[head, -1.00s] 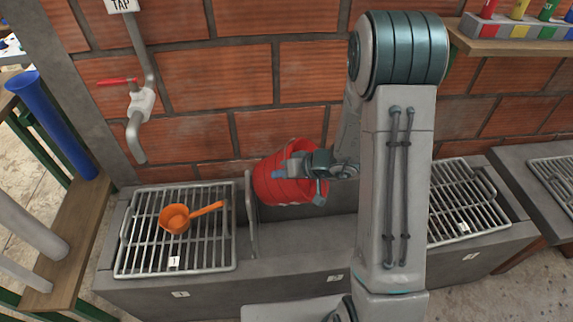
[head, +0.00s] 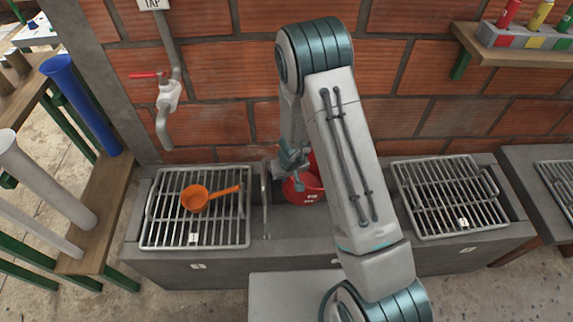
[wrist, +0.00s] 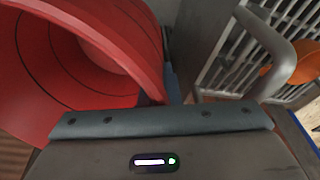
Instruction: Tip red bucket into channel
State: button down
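The red bucket (head: 304,188) is at the channel (head: 285,224) between the two grates, largely hidden behind my arm and gripper in the head view. In the wrist view the bucket (wrist: 110,62) fills the upper left, tilted, with its mouth partly facing the camera. I see into its red interior; whether anything is in it I cannot tell. My gripper (head: 293,170) is at the bucket's rim. One grey finger shows beside the rim in the wrist view, and the gripper appears shut on the bucket wall. The other finger is hidden.
The right grate (head: 445,200) is bare. A tap (head: 168,95) is on the brick wall. A shelf (head: 490,48) of coloured bottles is at right.

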jog(key=shift+s+f+h+p, duration=0.15)
jog(key=shift+h+p, duration=0.25)
jog(key=shift+p, duration=0.7)
jog(key=f+p, duration=0.1)
jog(key=p, duration=0.3)
jog(key=shift+f+g+h+p, duration=0.15)
jog(key=shift+g+h+p, duration=0.15)
jog(key=shift+h, duration=0.1)
jog(key=shift+d+f+p, duration=0.1)
jog(key=shift+f+p, duration=0.45)
jog(key=shift+p, duration=0.5)
